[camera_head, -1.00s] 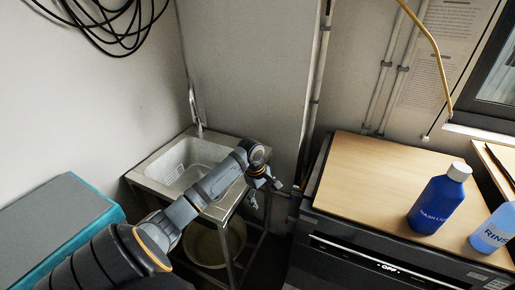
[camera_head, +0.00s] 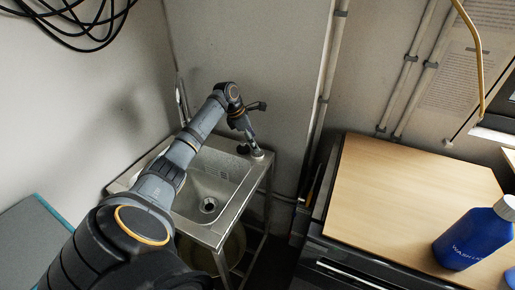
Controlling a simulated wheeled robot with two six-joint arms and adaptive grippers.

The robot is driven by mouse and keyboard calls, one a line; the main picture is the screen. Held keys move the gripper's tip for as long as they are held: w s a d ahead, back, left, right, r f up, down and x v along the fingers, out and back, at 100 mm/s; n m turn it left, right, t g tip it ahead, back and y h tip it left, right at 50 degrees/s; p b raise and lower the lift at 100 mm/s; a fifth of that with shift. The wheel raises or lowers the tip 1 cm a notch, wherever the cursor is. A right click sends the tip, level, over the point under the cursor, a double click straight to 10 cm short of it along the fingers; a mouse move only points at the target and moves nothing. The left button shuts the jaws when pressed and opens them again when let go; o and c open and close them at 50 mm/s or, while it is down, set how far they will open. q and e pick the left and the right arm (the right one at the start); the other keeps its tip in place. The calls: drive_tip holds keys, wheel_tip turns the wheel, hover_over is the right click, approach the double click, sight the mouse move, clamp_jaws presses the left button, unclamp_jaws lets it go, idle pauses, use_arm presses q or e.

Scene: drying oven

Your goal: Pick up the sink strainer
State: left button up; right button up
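The steel sink (camera_head: 222,236) stands in the corner. A round metal fitting with a dark centre (camera_head: 208,205) sits in its basin floor; I cannot tell whether it is the bare drain or holds the strainer. My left arm reaches across the sink from the lower left. My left gripper (camera_head: 252,148) points down over the right back part of the sink rim, apart from the round fitting. A small dark shape shows beside its fingertips, too small to tell whether it is a finger or a separate thing. The finger gap is unclear. My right gripper is out of view.
A wooden top (camera_head: 395,190) over a dark oven stands to the right, with a blue wash bottle (camera_head: 473,238) on it. A grey box (camera_head: 30,240) is at the lower left. Pipes run up the back wall, and a yellow hose (camera_head: 470,40) hangs at the upper right.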

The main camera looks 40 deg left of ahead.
use_arm(q)
drive_tip(key=shift+w+d+f, duration=0.1)
drive_tip(key=shift+w+f, duration=0.1)
drive_tip(key=shift+f, duration=0.5)
drive_tip(key=x, duration=0.4)
drive_tip(key=shift+w+a, duration=0.15)
drive_tip(key=shift+a, duration=0.2)
drive_tip(key=shift+f, duration=0.15)
drive_tip(key=c, duration=1.2)
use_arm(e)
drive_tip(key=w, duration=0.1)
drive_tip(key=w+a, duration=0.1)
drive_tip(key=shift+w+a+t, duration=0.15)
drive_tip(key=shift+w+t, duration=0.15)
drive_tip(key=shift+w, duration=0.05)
use_arm(q)
drive_tip(key=shift+c, duration=0.2)
